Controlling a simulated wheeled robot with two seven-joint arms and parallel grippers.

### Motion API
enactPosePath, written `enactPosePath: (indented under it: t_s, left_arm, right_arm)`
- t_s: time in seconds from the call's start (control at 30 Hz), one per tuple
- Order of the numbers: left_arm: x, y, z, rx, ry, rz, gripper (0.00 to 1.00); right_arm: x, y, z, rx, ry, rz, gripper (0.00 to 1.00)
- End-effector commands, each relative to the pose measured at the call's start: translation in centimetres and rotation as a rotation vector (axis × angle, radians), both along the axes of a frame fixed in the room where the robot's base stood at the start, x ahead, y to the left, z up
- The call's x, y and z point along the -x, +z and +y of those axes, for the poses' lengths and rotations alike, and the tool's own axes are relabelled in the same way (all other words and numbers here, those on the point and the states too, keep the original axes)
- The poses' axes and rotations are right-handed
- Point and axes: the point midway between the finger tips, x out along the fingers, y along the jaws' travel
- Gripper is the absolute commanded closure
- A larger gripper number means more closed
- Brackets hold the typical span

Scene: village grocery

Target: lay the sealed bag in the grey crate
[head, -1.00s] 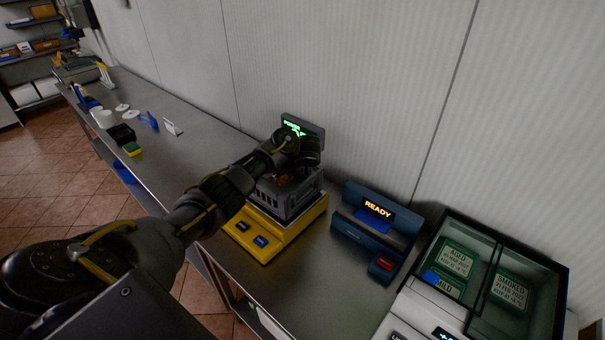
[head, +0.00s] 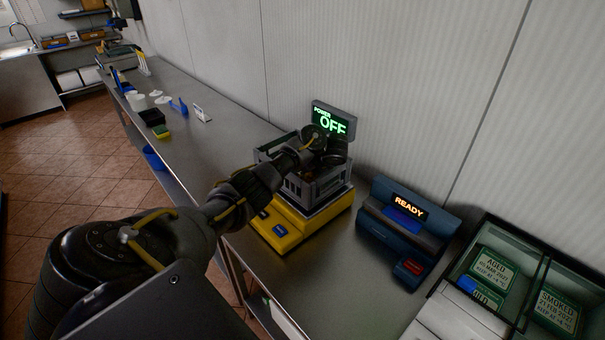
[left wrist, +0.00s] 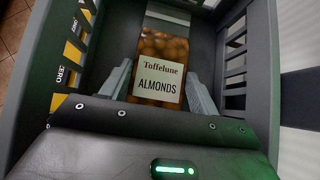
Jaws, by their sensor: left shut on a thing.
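The grey crate (head: 296,188) stands on a yellow scale (head: 272,232) on the steel counter. Its slotted walls (left wrist: 259,60) surround the view from my left wrist. The sealed bag (left wrist: 163,50), brown almonds behind a cream "Toffelune ALMONDS" label, is inside the crate walls in that view. My left gripper (left wrist: 159,76) is shut on the bag, a finger on each side. I cannot tell whether the bag touches the crate floor. In the head view my left gripper (head: 332,155) is down in the crate, and the arm hides the bag. My right gripper is out of view.
A display (head: 333,121) behind the crate reads "POWER OFF". A blue sealer (head: 400,232) lit "READY" stands to the right. Beyond it is a divided bin (head: 536,262) with green cards. Small items, including a black tray (head: 152,117), lie further left along the counter.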

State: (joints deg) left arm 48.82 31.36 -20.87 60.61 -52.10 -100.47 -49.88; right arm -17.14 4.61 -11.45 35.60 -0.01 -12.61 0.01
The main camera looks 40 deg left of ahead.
Motion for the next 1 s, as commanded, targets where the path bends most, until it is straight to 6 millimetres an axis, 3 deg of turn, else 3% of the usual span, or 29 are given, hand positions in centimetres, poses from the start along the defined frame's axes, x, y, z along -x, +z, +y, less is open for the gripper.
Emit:
enactPosePath:
  t_s: [0.33, 0.37, 0.5, 0.87, 1.0]
  left_arm:
    - [-0.1, -0.1, -0.1, 0.001, -0.001, 0.000, 0.90]
    - [-0.1, -0.2, -0.1, 0.001, -0.001, 0.000, 0.38]
    - [-0.1, -0.1, -0.1, 0.001, -0.001, 0.000, 0.20]
    - [-0.1, 0.3, -0.1, 0.001, -0.002, -0.001, 0.17]
    - [-0.1, 1.3, -1.6, 0.005, -0.006, -0.002, 0.17]
  right_arm:
    - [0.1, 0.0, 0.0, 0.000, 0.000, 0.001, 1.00]
    - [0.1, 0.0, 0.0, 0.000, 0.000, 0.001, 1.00]
    - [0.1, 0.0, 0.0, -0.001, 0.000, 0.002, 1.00]
    - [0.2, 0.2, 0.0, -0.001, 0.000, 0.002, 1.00]
    - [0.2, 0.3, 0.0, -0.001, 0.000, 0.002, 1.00]
